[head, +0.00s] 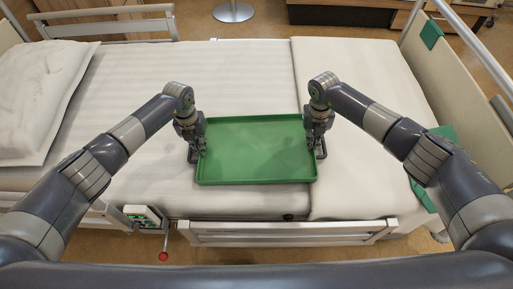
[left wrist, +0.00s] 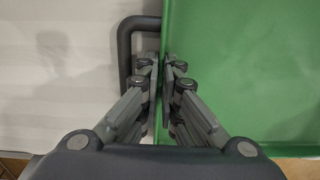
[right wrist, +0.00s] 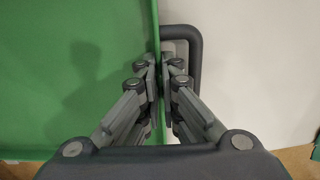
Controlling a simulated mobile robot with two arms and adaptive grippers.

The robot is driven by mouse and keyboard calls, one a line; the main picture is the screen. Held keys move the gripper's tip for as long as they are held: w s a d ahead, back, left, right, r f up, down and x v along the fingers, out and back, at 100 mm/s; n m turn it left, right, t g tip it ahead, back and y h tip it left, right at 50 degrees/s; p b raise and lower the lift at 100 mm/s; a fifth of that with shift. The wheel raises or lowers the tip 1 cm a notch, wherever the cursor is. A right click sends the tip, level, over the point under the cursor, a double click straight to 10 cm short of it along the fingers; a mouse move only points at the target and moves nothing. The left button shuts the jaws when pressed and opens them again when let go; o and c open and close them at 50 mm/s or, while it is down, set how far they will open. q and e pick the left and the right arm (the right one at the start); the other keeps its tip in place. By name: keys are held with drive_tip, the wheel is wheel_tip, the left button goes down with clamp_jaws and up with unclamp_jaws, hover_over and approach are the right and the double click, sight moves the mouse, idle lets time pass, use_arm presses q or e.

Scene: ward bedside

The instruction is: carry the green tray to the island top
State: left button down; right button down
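The green tray (head: 256,150) is a shallow rectangle with raised rims and a dark handle at each short end. It is over the bed near its front edge and looks level; whether it touches the bed I cannot tell. My left gripper (head: 201,150) is at the tray's left end, and in the left wrist view its fingers (left wrist: 166,80) are closed on the tray's wall. My right gripper (head: 312,150) is at the right end, and in the right wrist view its fingers (right wrist: 160,80) are closed on the wall there. The tray is empty. I see no island top.
The white bed (head: 130,80) lies under the tray, with a pillow (head: 38,95) at the left. A bed rail (head: 290,230) and a control box with a red-knobbed lever (head: 163,256) are at the front edge. A wooden cabinet (head: 345,13) stands beyond the bed.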

use_arm(q)
drive_tip(key=shift+r, duration=0.1)
use_arm(e)
drive_tip(key=shift+r, duration=0.15)
